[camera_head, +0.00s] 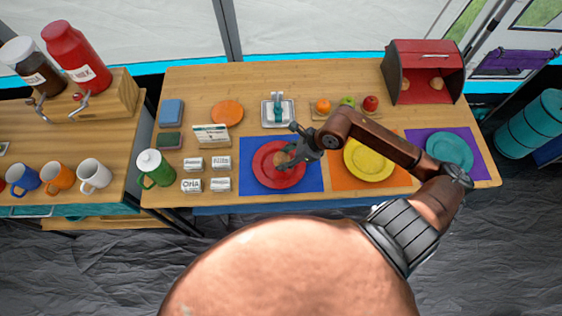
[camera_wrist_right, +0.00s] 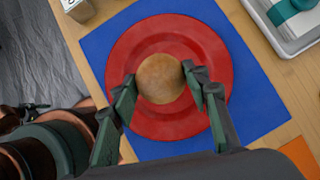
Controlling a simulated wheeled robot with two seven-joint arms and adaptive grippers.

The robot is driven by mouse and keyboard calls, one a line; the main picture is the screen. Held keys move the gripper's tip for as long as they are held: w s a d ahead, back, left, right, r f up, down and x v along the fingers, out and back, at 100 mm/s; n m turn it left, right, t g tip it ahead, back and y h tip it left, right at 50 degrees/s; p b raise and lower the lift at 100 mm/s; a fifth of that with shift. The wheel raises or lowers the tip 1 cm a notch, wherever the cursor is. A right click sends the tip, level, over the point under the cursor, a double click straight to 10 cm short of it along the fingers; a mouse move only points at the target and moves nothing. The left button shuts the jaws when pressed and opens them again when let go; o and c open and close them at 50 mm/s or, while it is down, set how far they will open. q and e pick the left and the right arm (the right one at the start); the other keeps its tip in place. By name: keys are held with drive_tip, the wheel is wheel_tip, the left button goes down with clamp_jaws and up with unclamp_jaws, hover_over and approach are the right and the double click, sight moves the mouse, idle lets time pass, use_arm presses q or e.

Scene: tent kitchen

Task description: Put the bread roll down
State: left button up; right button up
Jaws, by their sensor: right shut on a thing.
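The bread roll (camera_wrist_right: 160,78) is round and golden brown. It is between the fingers of my right gripper (camera_wrist_right: 158,84), which is shut on it over the middle of the red plate (camera_wrist_right: 190,42). The red plate (camera_head: 270,178) lies on a blue mat (camera_head: 314,184). I cannot tell whether the roll touches the plate. My left gripper is not in view.
A yellow plate (camera_head: 368,165) on an orange mat and a teal plate (camera_head: 450,151) on a purple mat lie to the right. A red bread box (camera_head: 397,80) stands at the back right.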

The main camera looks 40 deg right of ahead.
sight(282, 162)
drive_tip(key=shift+w+a+f, duration=0.1)
drive_tip(key=shift+w+f, duration=0.25)
drive_tip(key=shift+w+a+f+b, duration=0.15)
drive_tip(key=shift+f+b, duration=0.3)
drive_tip(key=shift+f, duration=1.4)
drive_tip(key=o, duration=0.8)
drive_tip(key=shift+f, duration=0.1)
drive_tip(key=shift+o, duration=0.2)
drive_tip(key=shift+r, duration=0.25)
drive_tip(key=p+v, duration=0.2)
drive_tip(key=v, duration=0.9)
drive_tip(key=shift+d+r, duration=0.2)
drive_tip(key=shift+r, duration=0.1)
